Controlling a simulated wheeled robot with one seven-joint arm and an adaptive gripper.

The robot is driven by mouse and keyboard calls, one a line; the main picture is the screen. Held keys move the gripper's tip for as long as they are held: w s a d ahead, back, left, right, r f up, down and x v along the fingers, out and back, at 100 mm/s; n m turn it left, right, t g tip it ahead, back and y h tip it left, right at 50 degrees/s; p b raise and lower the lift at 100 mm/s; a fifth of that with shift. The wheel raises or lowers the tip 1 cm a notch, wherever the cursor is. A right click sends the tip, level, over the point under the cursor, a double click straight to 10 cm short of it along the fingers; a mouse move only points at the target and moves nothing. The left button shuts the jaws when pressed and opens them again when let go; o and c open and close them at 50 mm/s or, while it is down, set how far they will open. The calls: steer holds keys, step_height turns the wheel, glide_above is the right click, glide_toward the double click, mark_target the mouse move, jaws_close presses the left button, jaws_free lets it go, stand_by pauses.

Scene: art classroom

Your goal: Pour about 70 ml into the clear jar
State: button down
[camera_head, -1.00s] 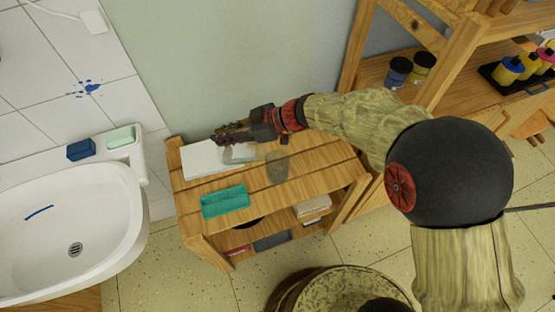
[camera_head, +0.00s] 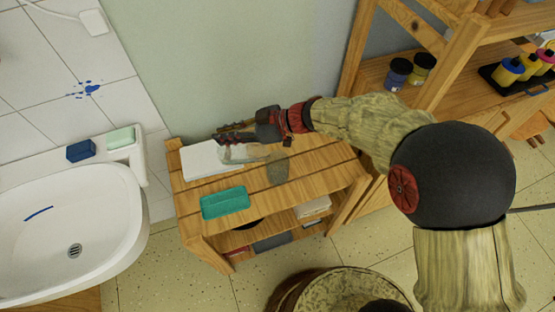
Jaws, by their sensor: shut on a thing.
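The clear jar (camera_head: 277,171) stands upright on the wooden bench (camera_head: 315,163), a see-through grey-green shape. My gripper (camera_head: 233,138) is to the upper left of the jar, shut on a see-through pale container (camera_head: 240,154). The container looks tipped, with one end pointing right towards the jar's top. It is partly hidden by my gripper. I cannot make out any liquid stream or the level in the jar.
A white sheet or board (camera_head: 198,161) lies at the bench's left end. A teal tray (camera_head: 224,203) lies at the front left. A white sink (camera_head: 70,230) is at left, and shelves with paint jars (camera_head: 398,73) stand at right. The bench right of the jar is clear.

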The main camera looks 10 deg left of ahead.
steer(key=shift+w+d+r+y, duration=0.15)
steer(key=shift+d+r+y, duration=0.5)
steer(key=shift+d, duration=0.1)
stand_by(1.2)
steer(key=shift+a, duration=0.2)
steer(key=shift+s+a+f+h, duration=0.15)
steer(key=shift+a+f+h, duration=0.4)
steer(key=shift+h, duration=0.1)
steer(key=shift+s+a+f+h, duration=0.15)
steer(key=shift+a+f+h, duration=0.35)
steer(key=shift+h, duration=0.1)
steer(key=p, duration=0.2)
steer(key=f+h+p, duration=0.1)
steer(key=p, duration=0.1)
steer(key=shift+w+a, duration=0.1)
steer(key=shift+a, duration=0.2)
steer(key=shift+a+f+h, duration=0.1)
steer(key=shift+f+h, duration=0.2)
steer(key=shift+f, duration=0.25)
steer(key=shift+a+f+h, duration=0.25)
steer(key=shift+f+h, duration=0.25)
steer(key=shift+f, duration=0.15)
